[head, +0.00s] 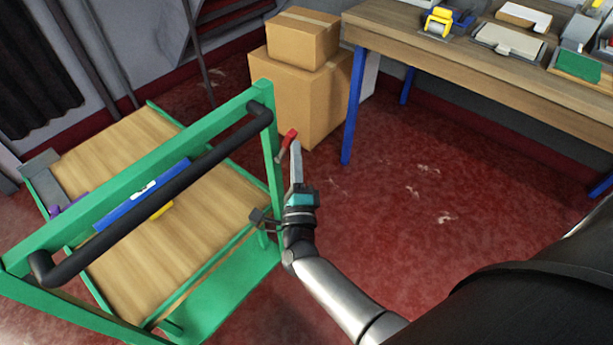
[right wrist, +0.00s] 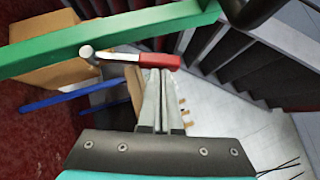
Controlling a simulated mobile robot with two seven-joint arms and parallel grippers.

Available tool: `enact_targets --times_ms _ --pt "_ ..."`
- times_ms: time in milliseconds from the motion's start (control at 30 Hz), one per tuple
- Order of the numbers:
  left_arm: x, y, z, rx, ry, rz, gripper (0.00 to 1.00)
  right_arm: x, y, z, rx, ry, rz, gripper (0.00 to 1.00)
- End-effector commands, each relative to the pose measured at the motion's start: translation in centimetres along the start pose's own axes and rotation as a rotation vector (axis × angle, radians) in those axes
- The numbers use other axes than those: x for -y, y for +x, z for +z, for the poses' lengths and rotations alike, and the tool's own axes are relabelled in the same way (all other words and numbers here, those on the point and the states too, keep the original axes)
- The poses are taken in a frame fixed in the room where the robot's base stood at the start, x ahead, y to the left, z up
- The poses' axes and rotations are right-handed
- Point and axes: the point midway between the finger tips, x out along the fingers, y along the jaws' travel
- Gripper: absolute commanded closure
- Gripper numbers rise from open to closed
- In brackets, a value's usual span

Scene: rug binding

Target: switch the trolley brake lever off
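The brake lever (head: 287,143) has a red grip and is mounted on the right-hand green post of the trolley (head: 190,142). In the right wrist view, the red grip (right wrist: 145,59) lies roughly level, joined to a silver pivot stub at its left on the green bar (right wrist: 110,40). My right gripper (head: 296,148) is beside the lever. Its two fingers (right wrist: 160,75) are together with nothing between them, and their tips are right at the grip's lower edge; I cannot tell whether they touch it. My left gripper is out of view.
The trolley has a black push handle (head: 160,195) and a wooden deck (head: 125,150) carrying a blue item (head: 140,193). Cardboard boxes (head: 305,95) stand behind the post. A workbench (head: 480,62) with several tools is at upper right. The red floor (head: 430,200) between is open.

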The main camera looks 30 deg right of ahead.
Motion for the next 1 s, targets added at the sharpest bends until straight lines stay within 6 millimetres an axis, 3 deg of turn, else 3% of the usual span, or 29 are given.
enact_targets --times_ms 133,1000 --pt "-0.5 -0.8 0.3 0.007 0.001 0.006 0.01 0.3 0.4 0.4 0.000 -0.018 0.018 1.00" --pt "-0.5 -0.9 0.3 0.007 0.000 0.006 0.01 0.6 1.2 1.2 0.002 -0.022 0.020 1.00"
